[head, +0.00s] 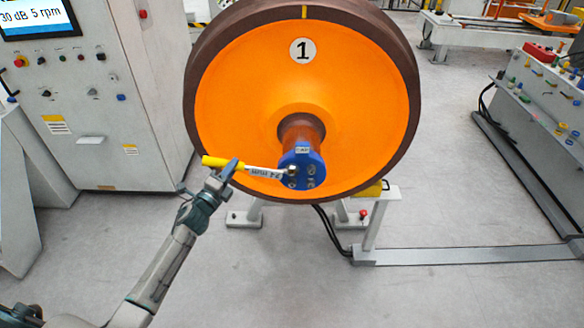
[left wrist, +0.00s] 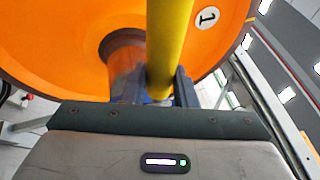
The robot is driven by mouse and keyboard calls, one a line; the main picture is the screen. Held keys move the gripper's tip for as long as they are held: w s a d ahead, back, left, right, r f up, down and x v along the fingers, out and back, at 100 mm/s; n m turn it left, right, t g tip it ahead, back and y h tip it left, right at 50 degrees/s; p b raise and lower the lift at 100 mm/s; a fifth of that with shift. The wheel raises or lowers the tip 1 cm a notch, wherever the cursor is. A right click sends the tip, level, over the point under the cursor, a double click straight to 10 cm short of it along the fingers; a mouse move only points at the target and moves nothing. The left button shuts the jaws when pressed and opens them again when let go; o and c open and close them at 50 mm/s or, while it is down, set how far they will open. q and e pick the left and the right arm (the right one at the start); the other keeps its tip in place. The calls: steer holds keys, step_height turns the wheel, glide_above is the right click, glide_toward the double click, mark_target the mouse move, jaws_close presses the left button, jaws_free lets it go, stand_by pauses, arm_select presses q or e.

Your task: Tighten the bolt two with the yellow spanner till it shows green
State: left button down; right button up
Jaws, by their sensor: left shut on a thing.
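The yellow spanner (head: 222,163) has a yellow handle and a pale shank marked "24 mm". My left gripper (head: 229,170) is shut on its yellow handle. The handle also fills the middle of the left wrist view (left wrist: 168,45), between the gripper fingers (left wrist: 168,88). The spanner's far end lies at a bolt on the left of the blue hub cap (head: 302,168); I cannot tell whether it is seated. Other bolt heads show on the cap. No green shows on the bolts, and which one is bolt two cannot be read. My right gripper is not in view.
The orange wheel (head: 350,110) marked "1" stands upright behind the hub cap. A grey control cabinet (head: 90,120) with a screen is at left. A grey post (head: 378,225) and floor rail (head: 465,255) are at right. The floor in front is clear.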

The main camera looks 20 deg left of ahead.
arm_select(q)
steer(key=shift+d+r+m+p, duration=0.1)
steer(key=shift+r+m+p, duration=0.2)
steer(key=shift+r+p, duration=0.35)
steer(key=shift+f, duration=0.2)
steer(key=shift+w+r, duration=0.1)
steer(key=shift+r, duration=0.1)
steer(key=shift+f+b, duration=0.65)
steer(key=shift+b, duration=0.6)
steer(key=shift+r, duration=0.2)
